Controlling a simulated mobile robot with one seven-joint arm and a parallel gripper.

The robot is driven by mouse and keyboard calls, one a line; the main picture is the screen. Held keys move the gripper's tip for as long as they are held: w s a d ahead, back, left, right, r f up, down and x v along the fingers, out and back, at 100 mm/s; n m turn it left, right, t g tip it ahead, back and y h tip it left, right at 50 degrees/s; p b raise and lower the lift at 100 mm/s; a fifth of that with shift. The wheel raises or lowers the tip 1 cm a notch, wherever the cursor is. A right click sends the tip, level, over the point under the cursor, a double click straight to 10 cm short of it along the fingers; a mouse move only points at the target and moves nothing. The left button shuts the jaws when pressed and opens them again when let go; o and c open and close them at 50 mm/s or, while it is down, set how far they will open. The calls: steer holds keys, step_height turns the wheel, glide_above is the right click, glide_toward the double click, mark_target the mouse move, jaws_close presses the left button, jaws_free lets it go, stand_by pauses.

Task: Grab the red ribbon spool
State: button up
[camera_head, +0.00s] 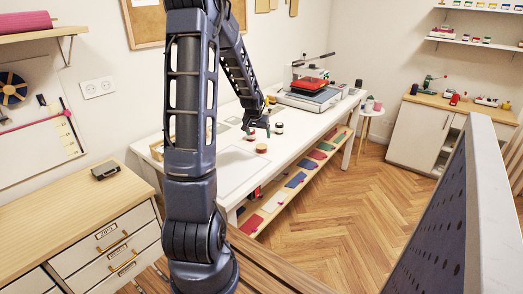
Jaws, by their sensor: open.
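My gripper (262,127) is over the white table (228,168), its fingers pointing down and apart. A small reddish spool-like object (251,131) shows at its left finger, partly hidden. It may be the red ribbon spool, but it is too small to be sure. A dark spool with a pale band (279,128) stands just right of the gripper. A tan-topped spool (261,148) stands nearer the table's front edge, below the gripper in the picture. I cannot tell whether the fingers touch anything.
A press with a red platen (308,86) stands at the table's far end. A lower shelf (290,190) holds coloured pieces. A wooden-topped drawer cabinet (70,205) is at left, a grey perforated panel (440,220) at right. The wooden floor (340,195) between is clear.

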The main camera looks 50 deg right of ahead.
mark_target(261, 146)
steer(key=shift+x, duration=5.2)
steer(key=shift+d, duration=0.1)
steer(key=c, duration=1.1)
steer(key=shift+o, duration=0.2)
steer(key=shift+r, duration=0.1)
